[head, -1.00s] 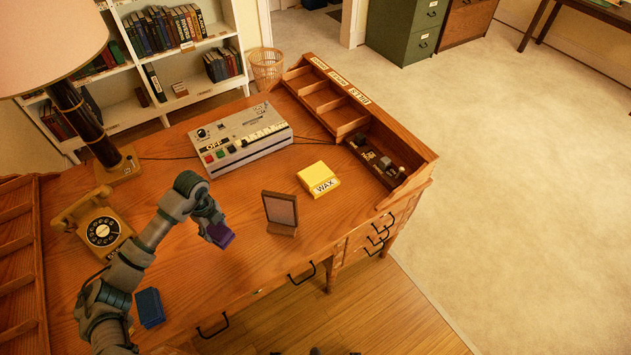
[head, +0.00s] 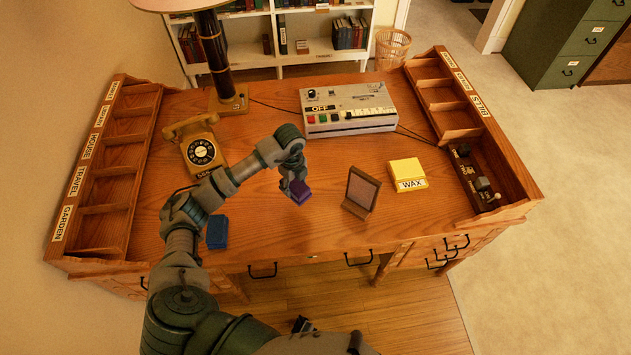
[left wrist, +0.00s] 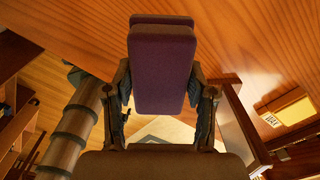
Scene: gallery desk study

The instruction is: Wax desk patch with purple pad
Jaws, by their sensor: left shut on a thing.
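The purple pad (head: 300,193) is held in my left gripper (head: 294,183), over the middle of the desk (head: 300,235). In the left wrist view the pad (left wrist: 163,70) sits between the two fingers, and the gripper is shut on it. I cannot tell whether the pad touches the desk. The yellow wax box (head: 406,171), labelled WAX, lies to the right, beyond a small standing frame (head: 362,190). It also shows at the right of the left wrist view (left wrist: 287,112). I cannot make out a distinct patch on the desk top. My right gripper does not show clearly.
A blue block (head: 217,232) lies near the front left, beside my left arm. A telephone (head: 200,150) and a lamp (head: 229,100) stand behind it. A grey machine (head: 347,110) stands at the back. Labelled compartment racks line both desk sides. The front middle is clear.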

